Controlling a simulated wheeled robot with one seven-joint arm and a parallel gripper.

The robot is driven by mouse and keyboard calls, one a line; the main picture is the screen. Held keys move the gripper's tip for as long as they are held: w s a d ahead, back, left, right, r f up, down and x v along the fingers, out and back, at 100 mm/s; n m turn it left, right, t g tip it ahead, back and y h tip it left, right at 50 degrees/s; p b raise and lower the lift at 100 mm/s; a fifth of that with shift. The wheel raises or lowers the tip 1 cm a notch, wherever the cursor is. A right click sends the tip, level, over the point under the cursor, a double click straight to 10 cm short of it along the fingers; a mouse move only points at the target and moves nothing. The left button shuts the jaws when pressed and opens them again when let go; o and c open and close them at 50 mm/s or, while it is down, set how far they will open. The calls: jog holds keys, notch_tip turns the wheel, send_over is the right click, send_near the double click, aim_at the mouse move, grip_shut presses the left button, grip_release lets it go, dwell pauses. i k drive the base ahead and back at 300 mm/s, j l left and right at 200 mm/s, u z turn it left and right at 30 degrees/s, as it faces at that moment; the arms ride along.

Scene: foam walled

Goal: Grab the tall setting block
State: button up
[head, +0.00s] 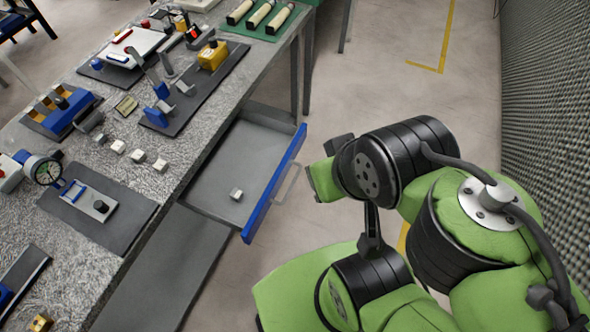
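Several small pale blocks sit in a loose row on the grey speckled bench in the head view; one is this block (160,165) near the bench edge. Another small pale block (236,194) stands alone inside the open drawer. From this height and angle I cannot tell which one is the tall setting block. My green and black arm is folded at the right, beyond the drawer and apart from the blocks. I cannot make out the gripper's fingertips among the dark arm parts. No block is visibly held.
The grey drawer with a blue front (274,184) is pulled out from the bench toward my arm. A dial gauge (47,171), a dark mat (126,222) and fixtures on a dark board (195,90) crowd the bench. A grey textured wall (548,120) is on the right. Floor beyond the drawer is clear.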

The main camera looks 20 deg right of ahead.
aim_at(237, 194)
jog(key=i+l+u, duration=0.1)
jog(key=u, duration=0.35)
jog(key=i+l+u, duration=0.1)
jog(key=u, duration=0.4)
jog(key=l+u, duration=0.3)
jog(key=u, duration=0.15)
jog(key=l+u, duration=0.2)
jog(key=u, duration=0.25)
jog(key=l+u, duration=0.25)
jog(key=u, duration=0.25)
jog(key=l+u, duration=0.2)
jog(key=u, duration=0.25)
jog(key=l+u, duration=0.2)
jog(key=u, duration=0.25)
jog(key=k+j, duration=0.05)
